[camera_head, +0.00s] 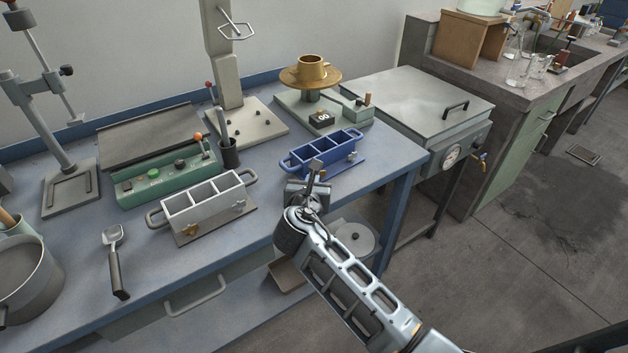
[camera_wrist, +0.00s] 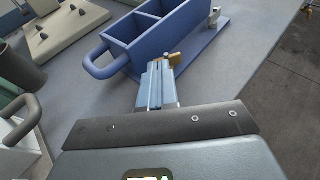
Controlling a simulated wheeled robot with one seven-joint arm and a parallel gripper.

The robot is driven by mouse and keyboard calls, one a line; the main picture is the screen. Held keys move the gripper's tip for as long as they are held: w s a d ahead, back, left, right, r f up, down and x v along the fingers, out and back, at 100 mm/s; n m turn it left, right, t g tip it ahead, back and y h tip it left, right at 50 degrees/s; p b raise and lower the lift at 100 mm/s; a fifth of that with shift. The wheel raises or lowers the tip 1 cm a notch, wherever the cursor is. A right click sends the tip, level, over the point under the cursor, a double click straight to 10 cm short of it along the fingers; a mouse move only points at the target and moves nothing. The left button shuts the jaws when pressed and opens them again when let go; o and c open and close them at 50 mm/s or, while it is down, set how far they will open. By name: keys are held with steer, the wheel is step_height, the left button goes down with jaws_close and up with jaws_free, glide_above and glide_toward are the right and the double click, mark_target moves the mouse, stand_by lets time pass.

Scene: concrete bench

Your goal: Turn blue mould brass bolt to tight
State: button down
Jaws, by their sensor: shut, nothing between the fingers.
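The blue mould (camera_head: 297,165) is a three-compartment open box with end handles on the blue bench, and its near side shows in the wrist view (camera_wrist: 165,40). Its brass bolt (camera_wrist: 175,59) sticks out low on that side. In the head view my gripper hides most of the bolt area. A silver fitting (camera_wrist: 214,17) sits farther along the same side. My gripper (camera_head: 316,166) is in front of the mould; its fingers, also in the wrist view (camera_wrist: 158,70), are shut and empty. Their tips appear just beside the bolt; I cannot tell if they touch it.
A white mould (camera_head: 205,211) with its own brass fitting (camera_head: 190,230) stands to the left. A dark cup (camera_head: 229,153) is behind, between the moulds. A brass dish (camera_head: 310,77) on a stand is behind the blue mould. The bench's front edge is close.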

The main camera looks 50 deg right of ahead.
steer(key=shift+w+a+m+g+h, duration=0.1)
steer(key=shift+w+m+g+h, duration=0.2)
steer(key=shift+m+g, duration=0.45)
steer(key=shift+w+d+m+g+h, duration=0.15)
steer(key=shift+m+g+h, duration=0.2)
steer(key=shift+m+g, duration=0.4)
steer(key=shift+w+a+m+g+h, duration=0.15)
steer(key=shift+w+m+g+h, duration=0.25)
steer(key=shift+g, duration=0.5)
steer(key=shift+m+g, duration=0.6)
steer(key=shift+w+m+g, duration=0.2)
steer(key=shift+m+g, duration=0.5)
steer(key=shift+g, duration=0.2)
